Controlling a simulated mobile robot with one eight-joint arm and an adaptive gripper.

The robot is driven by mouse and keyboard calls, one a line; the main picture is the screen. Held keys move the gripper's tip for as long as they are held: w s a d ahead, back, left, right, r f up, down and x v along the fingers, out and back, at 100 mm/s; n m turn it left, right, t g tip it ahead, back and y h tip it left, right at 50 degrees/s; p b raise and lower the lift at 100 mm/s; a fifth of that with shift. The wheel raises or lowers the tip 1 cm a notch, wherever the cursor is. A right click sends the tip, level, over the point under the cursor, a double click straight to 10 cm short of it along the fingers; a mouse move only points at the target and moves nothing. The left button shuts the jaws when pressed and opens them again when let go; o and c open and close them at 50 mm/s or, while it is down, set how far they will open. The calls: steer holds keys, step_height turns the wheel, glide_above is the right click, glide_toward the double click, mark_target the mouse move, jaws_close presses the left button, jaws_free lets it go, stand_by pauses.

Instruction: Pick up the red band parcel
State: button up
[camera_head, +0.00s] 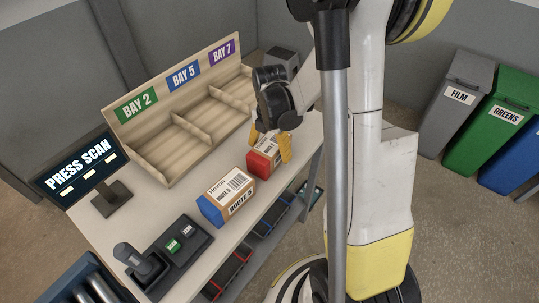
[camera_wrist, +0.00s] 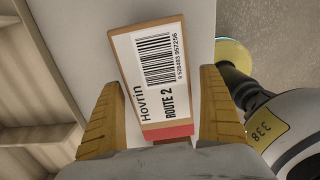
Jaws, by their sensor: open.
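The red band parcel (camera_head: 263,159) is a brown box with a red band and a white label, standing on the table near its right end. In the wrist view the parcel (camera_wrist: 138,105) shows its label with a barcode, "Hovrin" and "ROUTE 2", and its red band (camera_wrist: 167,132) near the bottom. My gripper (camera_head: 270,142) has yellow fingers and is just above the parcel in the head view. In the wrist view my gripper (camera_wrist: 158,110) is open, one finger on each side of the parcel. A gap shows on the right; I cannot tell whether the left finger touches.
A blue band parcel (camera_head: 227,198) stands to the left on the table (camera_head: 95,218). A wooden rack (camera_head: 190,135) with BAY 2, BAY 5 and BAY 7 is behind. A screen (camera_head: 77,168) reads PRESS SCAN. A scanner (camera_head: 130,256) and button box (camera_head: 181,240) are at front left.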

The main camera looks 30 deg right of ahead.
step_height(320, 180, down, 2)
steer(key=shift+f+b, duration=0.25)
steer(key=shift+b, duration=0.05)
steer(key=shift+r, duration=0.1)
steer(key=c, duration=1.5)
